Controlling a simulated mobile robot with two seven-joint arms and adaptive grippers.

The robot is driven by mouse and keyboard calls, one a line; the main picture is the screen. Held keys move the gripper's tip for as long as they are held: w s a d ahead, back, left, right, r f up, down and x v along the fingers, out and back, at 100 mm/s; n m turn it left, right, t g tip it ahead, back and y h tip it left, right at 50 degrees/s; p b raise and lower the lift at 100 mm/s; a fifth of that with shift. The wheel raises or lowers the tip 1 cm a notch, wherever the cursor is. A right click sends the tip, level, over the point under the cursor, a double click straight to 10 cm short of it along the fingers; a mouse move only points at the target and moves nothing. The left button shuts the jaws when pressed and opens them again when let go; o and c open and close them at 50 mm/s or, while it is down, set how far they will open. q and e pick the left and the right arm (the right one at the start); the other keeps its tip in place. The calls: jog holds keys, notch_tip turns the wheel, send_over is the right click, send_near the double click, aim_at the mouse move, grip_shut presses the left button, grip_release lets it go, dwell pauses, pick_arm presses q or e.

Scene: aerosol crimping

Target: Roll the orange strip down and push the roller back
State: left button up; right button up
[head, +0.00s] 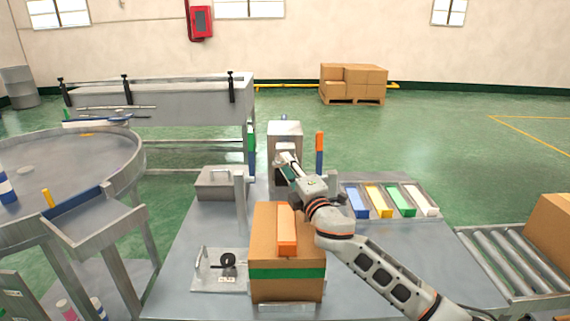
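An orange strip (287,226) lies lengthwise on top of a cardboard box (263,230) in the middle of the table, with its darker near end facing me. A small device with a black wheel (228,260), perhaps the roller, stands on a pale plate left of the box. My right arm comes in from the lower right and passes the box's right side. My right gripper (287,164) is beyond the box, in front of a grey metal machine (285,133); its fingers are too small to read. My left gripper is not in view.
A rack with blue, yellow, green and white bars (391,201) lies on the right. A grey lidded box (218,183) and an upright post (240,202) stand left of the cardboard box. A roller conveyor (500,262) runs along the right. The table's front left is clear.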

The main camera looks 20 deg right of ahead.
jog(key=shift+w+r, duration=0.1)
jog(key=shift+w, duration=0.6)
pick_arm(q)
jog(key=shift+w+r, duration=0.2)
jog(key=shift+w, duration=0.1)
pick_arm(e)
jog(key=shift+w+a, duration=0.1)
jog(key=shift+w, duration=0.05)
grip_shut()
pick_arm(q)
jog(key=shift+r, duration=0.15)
